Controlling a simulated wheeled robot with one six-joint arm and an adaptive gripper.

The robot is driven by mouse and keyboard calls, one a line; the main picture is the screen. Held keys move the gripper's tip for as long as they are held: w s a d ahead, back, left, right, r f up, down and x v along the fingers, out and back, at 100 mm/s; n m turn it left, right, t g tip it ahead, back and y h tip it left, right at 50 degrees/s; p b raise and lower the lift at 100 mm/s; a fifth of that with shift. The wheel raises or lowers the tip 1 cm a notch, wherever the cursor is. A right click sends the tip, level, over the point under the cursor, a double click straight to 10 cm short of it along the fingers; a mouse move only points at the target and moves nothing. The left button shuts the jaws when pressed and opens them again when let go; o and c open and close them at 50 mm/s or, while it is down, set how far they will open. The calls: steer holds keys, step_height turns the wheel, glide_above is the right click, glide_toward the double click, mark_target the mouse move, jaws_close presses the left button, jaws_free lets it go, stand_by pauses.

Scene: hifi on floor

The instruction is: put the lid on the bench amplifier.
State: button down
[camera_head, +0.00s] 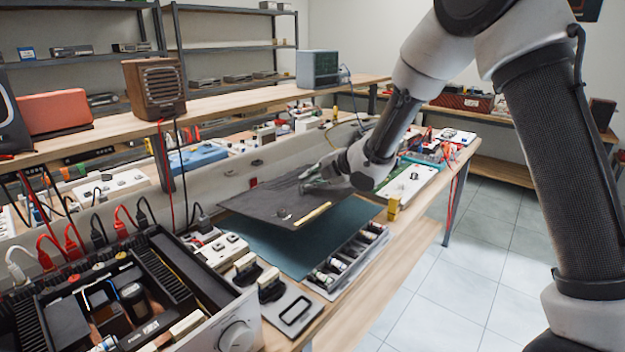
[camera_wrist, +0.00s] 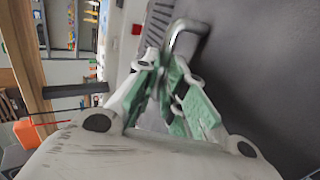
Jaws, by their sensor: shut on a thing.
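The bench amplifier (camera_head: 232,318) stands open at the lower left in the head view, its inner parts showing and a round knob on its front. The lid (camera_head: 262,197) is a dark flat panel over the teal mat, to the right of and behind the amplifier. It appears raised off the mat. My gripper (camera_head: 318,175) is above the lid, shut on its handle. In the wrist view, the green-padded fingers of my gripper (camera_wrist: 172,75) close at the metal loop handle (camera_wrist: 190,32), and the dark lid (camera_wrist: 265,70) fills the right side. The exact finger contact is partly hidden.
The teal mat (camera_head: 335,240) lies on the wooden bench, with a parts tray (camera_head: 350,262) at its front edge. Plugs and cables (camera_head: 75,240) stand behind the amplifier. Black clamp-like parts (camera_head: 268,283) sit between amplifier and mat. A yellow block (camera_head: 393,207) is right of the lid.

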step_height(320, 180, up, 7)
steer(key=shift+r, duration=0.2)
stand_by(0.8)
steer(key=shift+d, duration=0.1)
